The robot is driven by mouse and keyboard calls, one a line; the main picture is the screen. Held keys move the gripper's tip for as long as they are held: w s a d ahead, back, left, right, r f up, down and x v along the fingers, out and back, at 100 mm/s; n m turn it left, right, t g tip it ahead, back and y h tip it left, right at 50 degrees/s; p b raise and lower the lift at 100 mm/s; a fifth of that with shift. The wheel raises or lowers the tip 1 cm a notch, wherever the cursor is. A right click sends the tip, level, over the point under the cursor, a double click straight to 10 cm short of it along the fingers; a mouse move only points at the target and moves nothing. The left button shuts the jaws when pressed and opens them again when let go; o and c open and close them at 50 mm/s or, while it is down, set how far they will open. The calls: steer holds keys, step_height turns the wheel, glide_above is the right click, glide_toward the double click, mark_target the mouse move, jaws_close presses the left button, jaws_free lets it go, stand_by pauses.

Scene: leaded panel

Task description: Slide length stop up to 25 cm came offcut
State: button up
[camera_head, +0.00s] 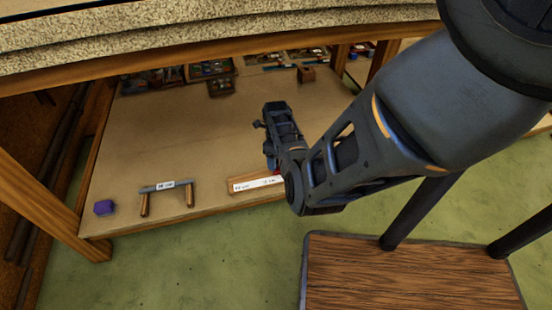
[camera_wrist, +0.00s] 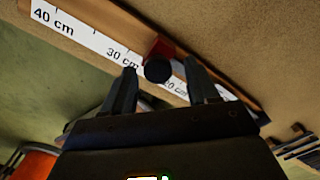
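The length stop is a red block (camera_wrist: 161,47) with a dark round knob (camera_wrist: 158,70), sitting on a ruled board (camera_wrist: 90,41) in the wrist view. It stands between the 30 cm mark and a lower, partly hidden mark. My gripper (camera_wrist: 160,66) is open, with one finger on each side of the knob; I cannot tell whether either touches it. In the head view a bit of red (camera_head: 277,172) shows beside my arm at the ruled board (camera_head: 250,186). A grey bar (camera_head: 157,188) with a small unreadable label rests on two wooden supports and may be the came offcut.
Trays and small boxes (camera_head: 220,87) line the back. The bench's middle is clear. A stool-like wooden top (camera_head: 400,275) stands in front.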

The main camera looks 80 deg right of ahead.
step_height(320, 180, up, 8)
steer(key=p, duration=0.3)
steer(key=shift+f, duration=0.1)
steer(key=shift+a, duration=0.1)
stand_by(0.6)
